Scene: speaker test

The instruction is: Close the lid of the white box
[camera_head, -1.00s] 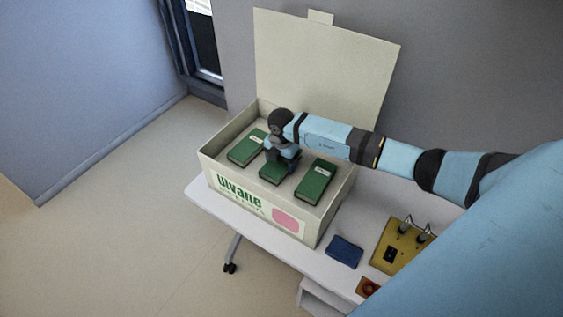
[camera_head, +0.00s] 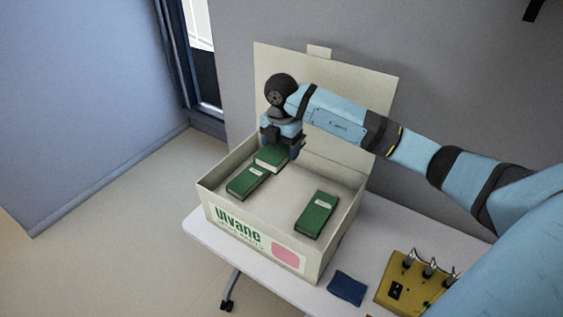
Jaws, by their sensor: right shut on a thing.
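The white box (camera_head: 222,210) stands on the table with its lid (camera_head: 372,95) open, upright at the back against the wall side. Two green boxes, one at the left (camera_head: 248,181) and one at the right (camera_head: 316,214), lie inside on its floor. My right gripper (camera_head: 277,148) is shut on a third green box (camera_head: 271,159) and holds it up over the back left of the white box. The fingers are partly hidden by the gripper body. My left gripper is not in view.
A dark blue folded cloth (camera_head: 347,288) lies on the white table (camera_head: 262,274) right of the white box. My right arm crosses in front of the lid. Open floor lies to the left.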

